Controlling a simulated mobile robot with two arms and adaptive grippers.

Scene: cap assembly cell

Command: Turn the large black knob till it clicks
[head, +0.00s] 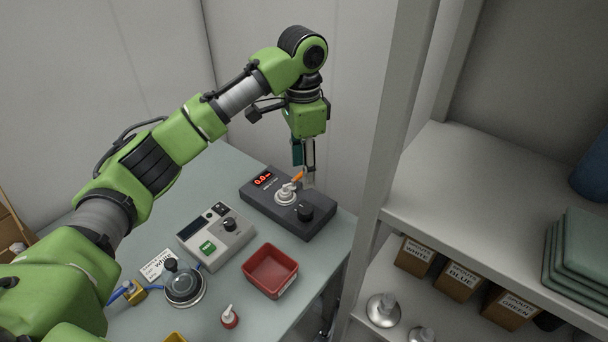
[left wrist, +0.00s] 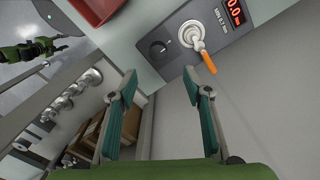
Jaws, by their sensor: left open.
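The large black knob (head: 304,213) is on the right part of a dark tester box (head: 320,228) on the table. It also shows in the left wrist view (left wrist: 158,49), beyond my fingertips. The box's red display (head: 263,179) reads 0.0. My left gripper (head: 304,178) is above the far side of the box, open and apart from the knob. In the left wrist view its two green-padded fingers (left wrist: 160,82) are spread with nothing between them. My right gripper (left wrist: 58,44) shows small at upper left.
A grey box (head: 240,243) with a smaller black knob and green button stands left of the tester. A red tray (head: 270,271) and a small red-and-white bottle (head: 230,318) are in front. A shelf post (head: 385,130) rises close to the right.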

